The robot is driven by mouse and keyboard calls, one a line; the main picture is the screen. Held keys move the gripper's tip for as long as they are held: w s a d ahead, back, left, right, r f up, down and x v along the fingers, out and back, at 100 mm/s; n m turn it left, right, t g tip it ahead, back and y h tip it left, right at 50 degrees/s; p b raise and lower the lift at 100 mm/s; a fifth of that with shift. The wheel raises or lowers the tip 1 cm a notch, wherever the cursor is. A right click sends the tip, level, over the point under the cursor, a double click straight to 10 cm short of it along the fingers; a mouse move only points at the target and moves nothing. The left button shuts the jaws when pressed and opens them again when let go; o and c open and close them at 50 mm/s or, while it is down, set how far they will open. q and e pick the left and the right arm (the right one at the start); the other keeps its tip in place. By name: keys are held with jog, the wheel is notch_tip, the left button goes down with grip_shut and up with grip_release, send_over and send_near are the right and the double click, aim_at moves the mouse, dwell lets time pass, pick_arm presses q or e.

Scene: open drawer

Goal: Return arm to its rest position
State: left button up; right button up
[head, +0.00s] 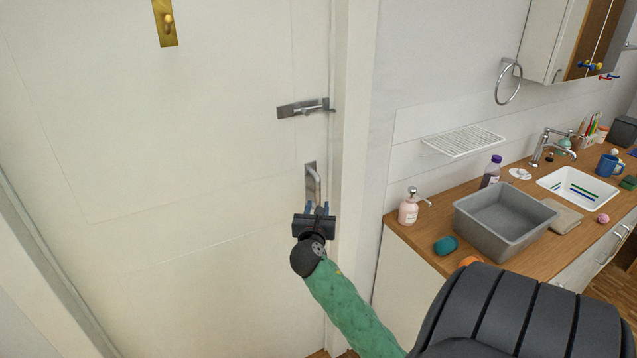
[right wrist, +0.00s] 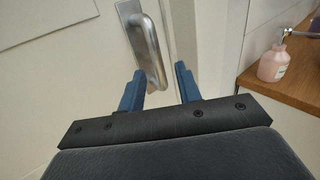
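My right gripper (head: 318,210) is raised in front of the white door, just below and in front of the metal door handle (head: 314,184). My right arm, with a green sleeve (head: 345,305), reaches up from the lower right. My left gripper is not in view.
A closed-looking white door (head: 150,150) fills the left, with a latch (head: 305,108) above the handle. At right, a wooden counter (head: 415,240) carries a grey basin (head: 505,225), a pink soap bottle (head: 408,210), a teal object (head: 446,245) and a sink (head: 580,188).

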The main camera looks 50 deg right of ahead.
jog(key=shift+s+a, duration=0.4)
jog(key=shift+a, duration=0.15)
